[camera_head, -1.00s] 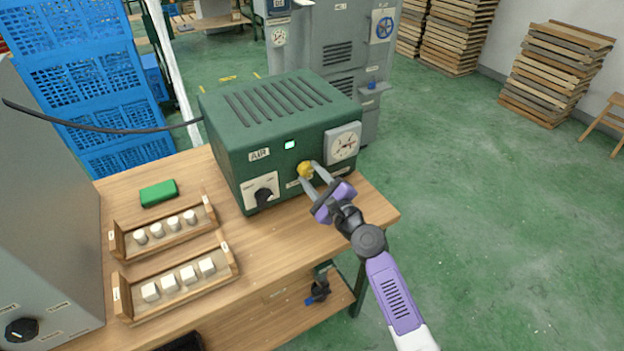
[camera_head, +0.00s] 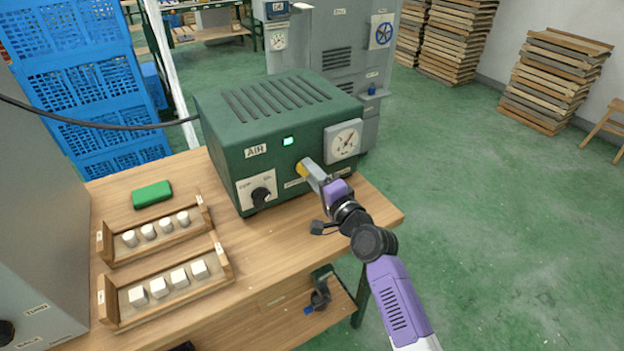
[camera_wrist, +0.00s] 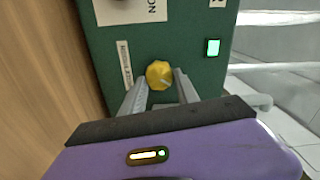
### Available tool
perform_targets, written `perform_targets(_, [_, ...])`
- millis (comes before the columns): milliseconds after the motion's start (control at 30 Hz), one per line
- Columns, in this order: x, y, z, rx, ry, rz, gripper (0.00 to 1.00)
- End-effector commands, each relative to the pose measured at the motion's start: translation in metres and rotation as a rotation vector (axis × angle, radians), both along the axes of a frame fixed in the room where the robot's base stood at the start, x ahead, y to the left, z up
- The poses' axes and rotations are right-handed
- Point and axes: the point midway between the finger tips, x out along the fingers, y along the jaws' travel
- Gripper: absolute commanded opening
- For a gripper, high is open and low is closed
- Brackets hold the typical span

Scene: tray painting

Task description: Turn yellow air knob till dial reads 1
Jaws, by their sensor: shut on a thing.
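The yellow air knob (camera_head: 301,169) sticks out of the front of the green AIR box (camera_head: 262,213). My gripper (camera_head: 305,171) is shut on the knob, its fingers on either side of it. In the wrist view the knob (camera_wrist: 159,74) sits between the tips of my two grey fingers (camera_wrist: 161,78), with a pale mark on its face. The round dial (camera_head: 343,141) is on a pale plate right of the knob. Its needle slants toward the upper right, but its numbers are too small to read. The dial is outside the wrist view.
A black switch (camera_head: 261,194) sits on a white plate left of the knob. A green status light (camera_head: 288,141) glows above it. The wooden table (camera_head: 265,255) also holds a green block (camera_head: 152,194) and two wooden racks of white pieces. Open floor lies right.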

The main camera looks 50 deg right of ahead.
Motion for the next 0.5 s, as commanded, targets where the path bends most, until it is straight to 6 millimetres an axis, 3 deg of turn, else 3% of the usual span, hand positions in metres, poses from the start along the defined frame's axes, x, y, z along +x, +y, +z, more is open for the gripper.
perform_targets(500, [0.0003,0.0017,-0.0040,-0.472,0.138,0.003,0.00])
